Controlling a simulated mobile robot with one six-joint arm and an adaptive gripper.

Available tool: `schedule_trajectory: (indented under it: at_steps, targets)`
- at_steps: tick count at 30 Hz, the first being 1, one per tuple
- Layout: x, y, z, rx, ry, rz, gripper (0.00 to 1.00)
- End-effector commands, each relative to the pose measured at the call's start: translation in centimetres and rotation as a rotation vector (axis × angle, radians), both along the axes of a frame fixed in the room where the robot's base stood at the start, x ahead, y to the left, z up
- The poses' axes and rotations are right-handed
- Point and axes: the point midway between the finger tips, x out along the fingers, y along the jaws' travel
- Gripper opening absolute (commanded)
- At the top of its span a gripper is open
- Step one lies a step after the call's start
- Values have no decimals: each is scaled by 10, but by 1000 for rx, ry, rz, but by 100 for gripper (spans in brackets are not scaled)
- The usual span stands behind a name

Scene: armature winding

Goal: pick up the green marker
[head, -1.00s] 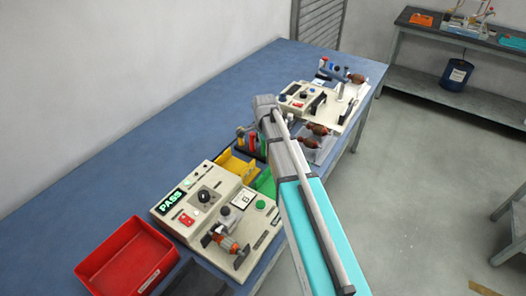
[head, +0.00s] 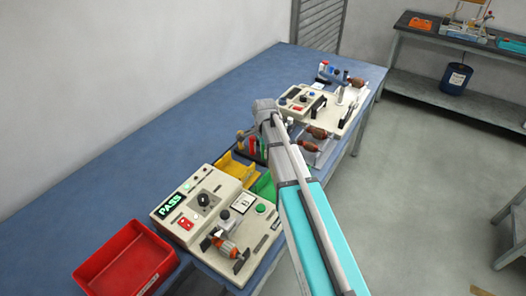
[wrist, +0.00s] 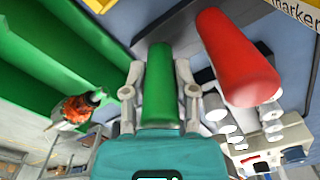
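In the wrist view the green marker (wrist: 159,85) stands lengthwise between the two fingers of my gripper (wrist: 159,78). The fingers lie close along both its sides, and my gripper looks shut on it. The marker's far end is hard to make out, so I cannot tell whether it is clear of its holder. A red marker (wrist: 237,58) is close on the right, apart from the fingers. In the head view my arm hides the gripper; the red marker (head: 253,146) shows just left of the arm.
A green bin (wrist: 35,60) is close on the left in the wrist view. In the head view, a yellow bin (head: 232,171), a tester reading PASS (head: 168,204) and a red tray (head: 105,258) stand on the blue bench (head: 150,140). The bench's back left is clear.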

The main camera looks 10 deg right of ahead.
Motion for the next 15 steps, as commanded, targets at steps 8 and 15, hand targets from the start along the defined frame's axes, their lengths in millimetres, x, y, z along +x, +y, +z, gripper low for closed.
schedule_trajectory:
  at_steps: [8, 15]
  targets:
    - [0, 0, 0, 0, 0, 0, 0]
    - [0, 0, 1, 0, 0, 0, 0]
